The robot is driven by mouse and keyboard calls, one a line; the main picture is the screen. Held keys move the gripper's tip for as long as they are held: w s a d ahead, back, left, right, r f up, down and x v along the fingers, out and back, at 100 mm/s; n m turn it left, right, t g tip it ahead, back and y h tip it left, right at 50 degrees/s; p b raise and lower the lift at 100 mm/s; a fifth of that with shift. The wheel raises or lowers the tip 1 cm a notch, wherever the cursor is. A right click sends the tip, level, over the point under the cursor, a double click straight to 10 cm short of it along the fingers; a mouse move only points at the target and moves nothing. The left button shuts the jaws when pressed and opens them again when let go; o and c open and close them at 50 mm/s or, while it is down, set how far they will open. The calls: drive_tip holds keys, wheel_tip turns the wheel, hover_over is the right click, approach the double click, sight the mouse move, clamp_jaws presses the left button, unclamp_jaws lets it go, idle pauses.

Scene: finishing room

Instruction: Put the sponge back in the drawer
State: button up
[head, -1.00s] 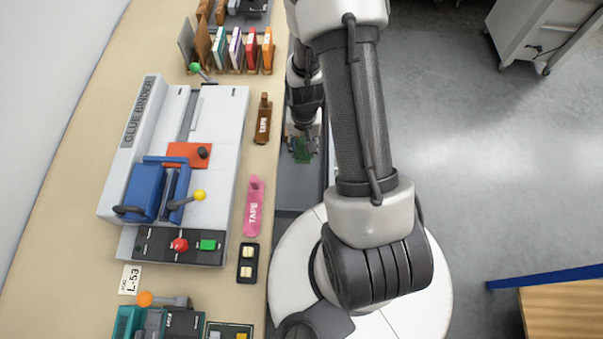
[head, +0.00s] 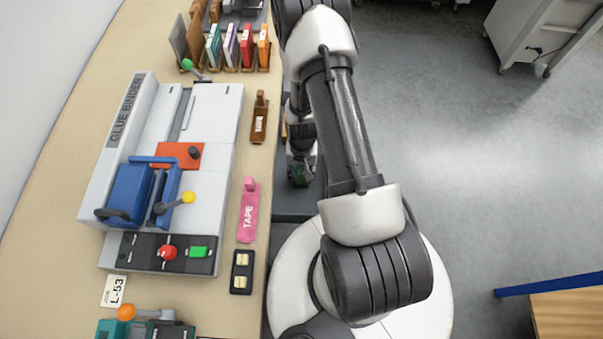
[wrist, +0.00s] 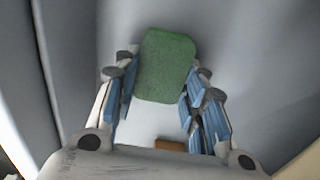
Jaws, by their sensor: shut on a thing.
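The green sponge (wrist: 166,66) is between the blue-padded fingers of my gripper (wrist: 160,95) in the wrist view, which are shut on it. In the head view my gripper (head: 300,176) hangs beside the bench's front edge, with little of the sponge showing. The drawer (head: 296,203) shows as a dark grey strip below the bench edge, mostly hidden by my arm. Grey surfaces surround the sponge in the wrist view. I cannot tell whether the sponge touches the drawer's floor.
The bench (head: 60,200) at left carries a glue binder (head: 212,125), a brown tape holder (head: 259,118), a pink tape holder (head: 248,212) and upright coloured books (head: 232,52). A grey cabinet (head: 535,35) stands at upper right.

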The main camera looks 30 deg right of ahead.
drive_tip(key=shift+r, duration=0.1)
drive_tip(key=shift+f, duration=0.25)
drive_tip(key=o, duration=1)
drive_tip(key=shift+r, duration=0.1)
drive_tip(key=shift+o, duration=0.2)
drive_tip(key=shift+r, duration=0.1)
